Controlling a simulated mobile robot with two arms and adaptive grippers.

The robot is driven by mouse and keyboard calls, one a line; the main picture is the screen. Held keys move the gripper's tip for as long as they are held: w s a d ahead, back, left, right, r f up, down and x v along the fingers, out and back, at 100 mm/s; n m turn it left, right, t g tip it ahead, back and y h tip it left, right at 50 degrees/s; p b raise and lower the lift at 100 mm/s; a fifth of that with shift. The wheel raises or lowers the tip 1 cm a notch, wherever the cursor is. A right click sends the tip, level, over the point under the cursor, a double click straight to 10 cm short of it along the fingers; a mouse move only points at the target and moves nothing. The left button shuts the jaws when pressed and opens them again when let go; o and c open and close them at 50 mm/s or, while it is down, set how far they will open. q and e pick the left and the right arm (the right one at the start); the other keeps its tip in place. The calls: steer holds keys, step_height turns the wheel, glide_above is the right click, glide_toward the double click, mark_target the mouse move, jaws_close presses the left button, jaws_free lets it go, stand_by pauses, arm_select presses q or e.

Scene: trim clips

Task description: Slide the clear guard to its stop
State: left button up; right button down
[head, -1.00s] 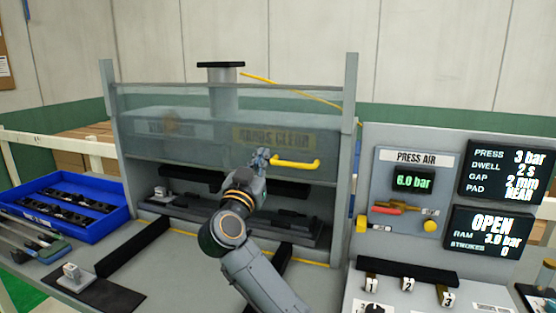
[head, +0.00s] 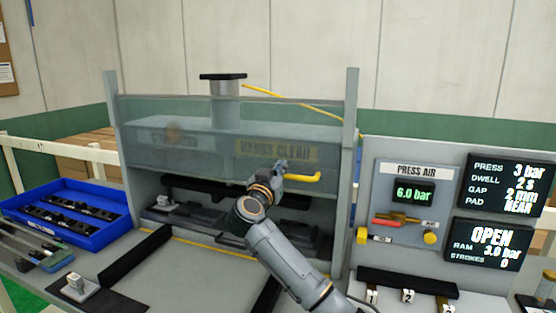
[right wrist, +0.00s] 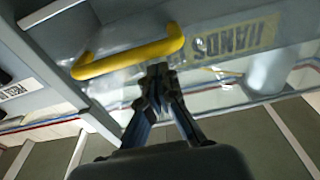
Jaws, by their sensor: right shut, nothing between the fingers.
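The clear guard (head: 215,118) is a see-through panel between two grey posts, with a "HANDS CLEAR" label on it. It covers the upper part of the press front, and the lower opening below it is uncovered. Its yellow handle (head: 304,178) sticks out near the lower right; it also shows in the right wrist view (right wrist: 125,58). My right gripper (head: 281,172) is at the left end of the handle. In the right wrist view its fingertips (right wrist: 158,74) are closed together beside the handle, with no bar between them. Whether they touch it, I cannot tell. My left gripper is out of view.
A blue tray (head: 108,232) with dark parts stands at the left. A panel with a gauge and red lever (head: 390,221) and two screens (head: 487,243) stand at the right. Dark rails (head: 135,255) run along the bench before the press.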

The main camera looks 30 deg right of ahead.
steer(key=shift+s+a+f, duration=0.1)
steer(key=shift+f, duration=0.4)
steer(key=shift+f, duration=0.1)
step_height(320, 180, down, 21)
steer(key=p, duration=0.3)
steer(key=shift+s, duration=0.15)
